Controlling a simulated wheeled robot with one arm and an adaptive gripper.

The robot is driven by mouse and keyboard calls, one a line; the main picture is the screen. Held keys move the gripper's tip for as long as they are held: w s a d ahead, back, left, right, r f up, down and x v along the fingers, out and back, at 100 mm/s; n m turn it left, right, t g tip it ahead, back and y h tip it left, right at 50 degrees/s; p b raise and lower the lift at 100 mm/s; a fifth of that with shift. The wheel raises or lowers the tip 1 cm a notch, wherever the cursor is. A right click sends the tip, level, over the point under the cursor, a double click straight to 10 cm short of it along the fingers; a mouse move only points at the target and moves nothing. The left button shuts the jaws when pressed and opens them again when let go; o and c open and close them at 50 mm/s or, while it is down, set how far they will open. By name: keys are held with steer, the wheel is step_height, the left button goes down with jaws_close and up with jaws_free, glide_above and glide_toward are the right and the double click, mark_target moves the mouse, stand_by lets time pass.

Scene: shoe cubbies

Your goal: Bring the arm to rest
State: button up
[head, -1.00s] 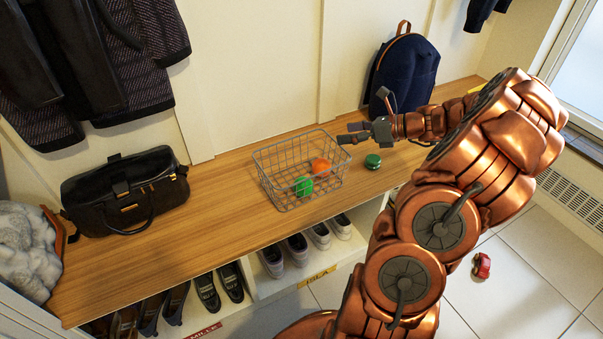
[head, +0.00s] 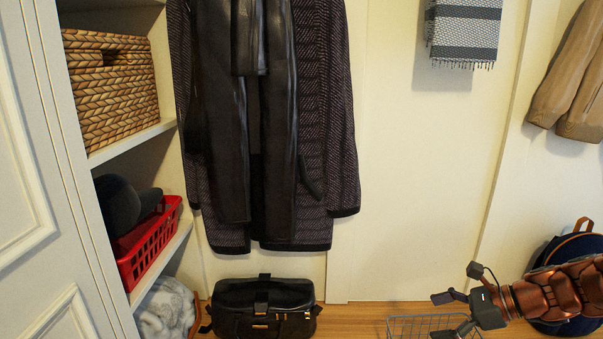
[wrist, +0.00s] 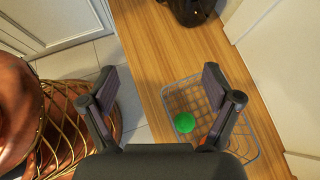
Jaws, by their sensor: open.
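My gripper (head: 442,316) is at the lower right of the head view, above the wire basket (head: 410,322). In the wrist view its two dark fingers (wrist: 160,75) are spread apart, with nothing between them. The wire basket stands on the wooden bench (wrist: 165,50) and also shows in the wrist view (wrist: 254,143), below and beyond the right finger. A green ball (wrist: 184,122) lies in it. A bit of something orange is partly hidden by the right finger. My copper arm reaches in from the right edge of the head view.
A black bag (head: 262,310) sits on the bench left of the basket. A navy backpack (head: 572,250) stands behind my arm. Shelves at left hold a red basket (head: 155,243) and a wicker basket (head: 110,95). Dark coats (head: 265,130) hang on the wall. Bench between bag and basket is clear.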

steer(key=s+a+r+n+g+h+p, duration=0.3)
steer(key=s+a+r+n+g+p, duration=0.3)
steer(key=s+a+r+n+p, duration=0.5)
steer(key=s+a+r+n+h+p, duration=0.1)
steer(key=s+r+n+h+p, duration=0.2)
steer(key=s+r+n+p, duration=0.2)
steer(key=s+a+r+n+h+p, duration=0.1)
steer(key=s+r+n+h+p, duration=0.3)
steer(key=s, duration=0.7)
steer(key=shift+s+r+n+g+p, duration=0.4)
steer(key=shift+r+n, duration=0.35)
steer(key=shift+n, duration=0.35)
